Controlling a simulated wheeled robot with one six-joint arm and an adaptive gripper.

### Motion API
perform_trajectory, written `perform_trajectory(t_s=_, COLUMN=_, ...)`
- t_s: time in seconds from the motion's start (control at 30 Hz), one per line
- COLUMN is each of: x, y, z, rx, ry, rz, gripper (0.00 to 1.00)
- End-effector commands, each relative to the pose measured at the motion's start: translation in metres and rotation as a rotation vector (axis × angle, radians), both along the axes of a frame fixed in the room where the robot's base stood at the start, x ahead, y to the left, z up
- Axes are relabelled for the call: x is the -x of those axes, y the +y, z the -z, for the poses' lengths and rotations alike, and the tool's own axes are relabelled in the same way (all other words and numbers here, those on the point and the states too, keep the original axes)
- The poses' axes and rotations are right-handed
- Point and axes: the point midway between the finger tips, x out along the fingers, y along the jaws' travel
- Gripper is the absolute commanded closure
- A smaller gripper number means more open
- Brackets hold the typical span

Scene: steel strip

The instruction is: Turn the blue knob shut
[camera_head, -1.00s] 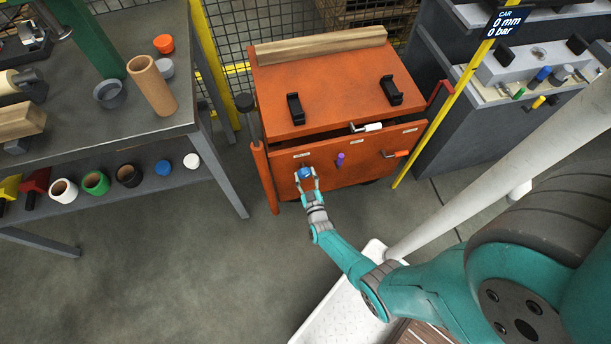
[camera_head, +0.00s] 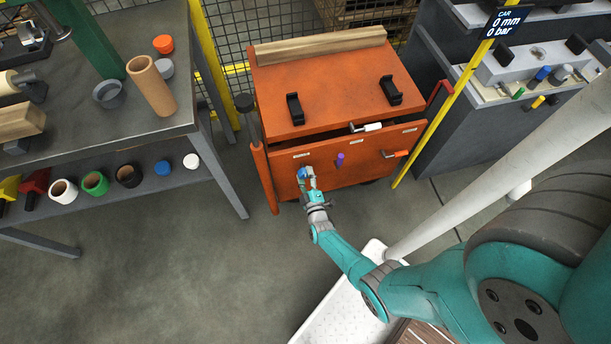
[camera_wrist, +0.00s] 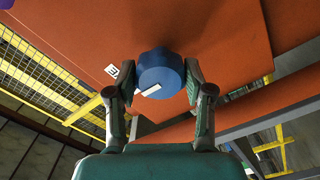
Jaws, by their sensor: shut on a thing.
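The blue knob (camera_head: 302,172) sits on the front panel of the orange cart (camera_head: 345,85), at the panel's left. In the wrist view the knob (camera_wrist: 161,72) is a round blue cap with a white mark on its face, low and left of its middle. My gripper (camera_head: 307,178) reaches up to it from below. In the wrist view its two fingers (camera_wrist: 160,80) stand on either side of the knob, shut on it. The knob's stem is hidden behind the cap.
A purple knob (camera_head: 340,159) and a red-handled lever (camera_head: 397,153) are to the right on the same panel. A white-handled lever (camera_head: 370,127) is above. A grey workbench (camera_head: 90,135) stands left, a yellow post (camera_head: 440,120) right. The floor (camera_head: 215,270) in front is clear.

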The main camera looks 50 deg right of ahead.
Motion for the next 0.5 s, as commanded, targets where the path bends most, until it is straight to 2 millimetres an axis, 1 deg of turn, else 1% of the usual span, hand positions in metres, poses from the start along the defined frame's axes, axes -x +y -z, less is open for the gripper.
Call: perform_trajectory(t_s=0.5, x=-0.0001, y=0.0004, z=0.0004, rx=0.029, ry=0.022, rz=-0.001, gripper=0.83)
